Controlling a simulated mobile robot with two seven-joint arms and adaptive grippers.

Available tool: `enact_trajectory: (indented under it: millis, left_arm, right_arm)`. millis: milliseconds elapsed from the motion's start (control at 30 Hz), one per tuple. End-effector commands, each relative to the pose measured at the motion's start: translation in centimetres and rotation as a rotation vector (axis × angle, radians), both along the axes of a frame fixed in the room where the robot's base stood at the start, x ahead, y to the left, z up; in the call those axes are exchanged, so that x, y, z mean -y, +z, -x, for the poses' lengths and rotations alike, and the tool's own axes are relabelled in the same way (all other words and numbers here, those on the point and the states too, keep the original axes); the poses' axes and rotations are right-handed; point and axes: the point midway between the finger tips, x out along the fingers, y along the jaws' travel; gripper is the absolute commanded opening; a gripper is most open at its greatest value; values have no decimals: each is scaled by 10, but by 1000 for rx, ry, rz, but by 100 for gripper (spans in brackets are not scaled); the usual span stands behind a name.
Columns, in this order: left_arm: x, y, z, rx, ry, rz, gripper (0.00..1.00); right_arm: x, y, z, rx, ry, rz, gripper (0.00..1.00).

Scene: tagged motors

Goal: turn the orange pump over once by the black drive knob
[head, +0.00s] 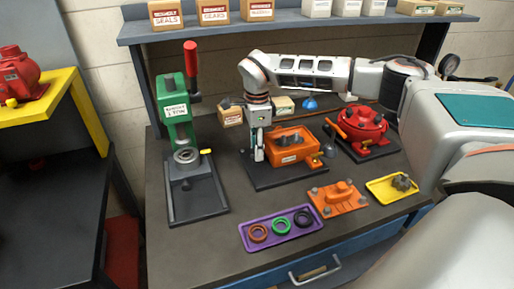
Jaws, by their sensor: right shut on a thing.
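The orange pump (295,146) stands on a black base plate (285,177) in the middle of the bench, its top open with grey parts inside. My right gripper (258,154) points down at the pump's left end, beside the housing. It is shut on what appears to be the black drive knob, which the fingers hide almost wholly. The orange cover (338,198) with its grey bolts lies on the bench in front of the pump. My left gripper is not in view.
A green press (176,122) stands left. A purple tray (281,244) with three rings lies at the front, and a yellow tray (380,193) with a grey part at right. A red motor (362,127) stands behind right. Small boxes stand behind my right gripper.

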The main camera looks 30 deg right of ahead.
Motion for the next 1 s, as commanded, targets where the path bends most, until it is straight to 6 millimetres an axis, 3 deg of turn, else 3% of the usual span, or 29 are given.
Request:
enact_trajectory:
  millis: [500,1000]
  left_arm:
    - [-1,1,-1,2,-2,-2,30]
    - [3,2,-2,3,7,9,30]
  right_arm:
    - [0,0,0,-1,292,1,9]
    - [0,0,0,0,332,0,9]
